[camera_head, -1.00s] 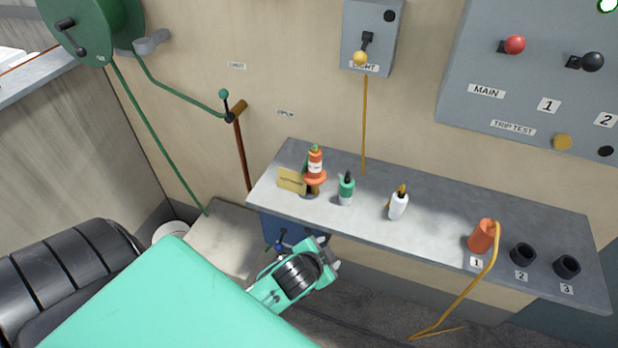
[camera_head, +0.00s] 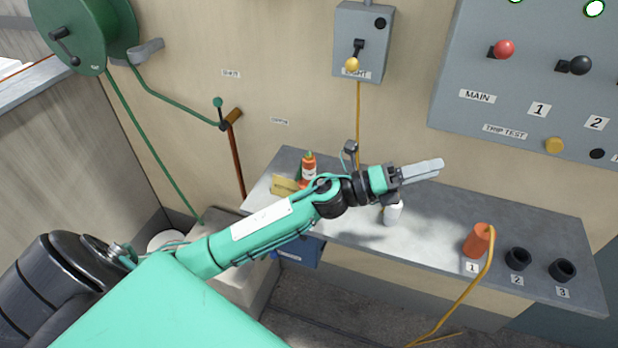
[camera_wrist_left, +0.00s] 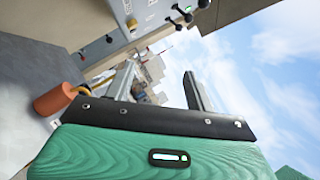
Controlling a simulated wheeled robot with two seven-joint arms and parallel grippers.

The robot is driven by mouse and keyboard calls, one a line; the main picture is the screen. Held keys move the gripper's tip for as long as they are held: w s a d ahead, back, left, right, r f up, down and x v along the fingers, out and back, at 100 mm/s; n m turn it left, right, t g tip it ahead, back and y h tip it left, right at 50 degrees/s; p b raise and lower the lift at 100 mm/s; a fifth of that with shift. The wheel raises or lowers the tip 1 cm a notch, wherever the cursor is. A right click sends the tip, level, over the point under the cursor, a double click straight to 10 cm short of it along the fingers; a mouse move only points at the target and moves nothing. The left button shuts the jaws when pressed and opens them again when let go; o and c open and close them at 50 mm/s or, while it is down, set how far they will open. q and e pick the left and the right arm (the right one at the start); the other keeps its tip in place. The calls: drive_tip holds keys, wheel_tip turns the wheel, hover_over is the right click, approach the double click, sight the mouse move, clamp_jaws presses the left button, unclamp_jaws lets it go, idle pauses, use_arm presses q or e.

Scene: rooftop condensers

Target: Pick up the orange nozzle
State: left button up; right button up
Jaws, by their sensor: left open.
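An orange piece with a pale band and a green top (camera_head: 308,168) stands at the left end of the grey shelf (camera_head: 440,235); it looks like the orange nozzle. My left forearm hides its lower part. My left gripper (camera_head: 425,170) is above the middle of the shelf, right of the orange piece and apart from it, pointing right. In the left wrist view its two fingers (camera_wrist_left: 160,76) are spread with nothing held between them. My right gripper is not in view.
A white bottle (camera_head: 393,213) stands below my left wrist. An orange plug (camera_head: 477,240) with a yellow cable and black sockets (camera_head: 518,258) line the shelf's right. A tan card (camera_head: 284,186) is beside the orange piece. A grey switch box (camera_head: 362,42) hangs above.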

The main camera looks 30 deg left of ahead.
use_arm(q)
drive_tip(key=s+d+m+g, duration=0.1)
drive_tip(key=d+m+g, duration=0.1)
drive_tip(key=m+g, duration=0.6)
drive_tip(key=m+g+y, duration=0.5)
drive_tip(key=m+y, duration=0.6)
drive_tip(key=y, duration=0.7)
hover_over(309, 158)
wheel_tip(309, 158, down, 3)
drive_tip(key=shift+r, duration=0.2)
wheel_tip(309, 158, down, 8)
drive_tip(key=shift+f+p, duration=0.1)
drive_tip(key=shift+p, duration=1.05)
drive_tip(key=shift+f+p, duration=0.45)
wheel_tip(309, 158, down, 4)
drive_tip(key=shift+p, duration=1.15)
drive_tip(key=shift+f, duration=0.25)
clamp_jaws()
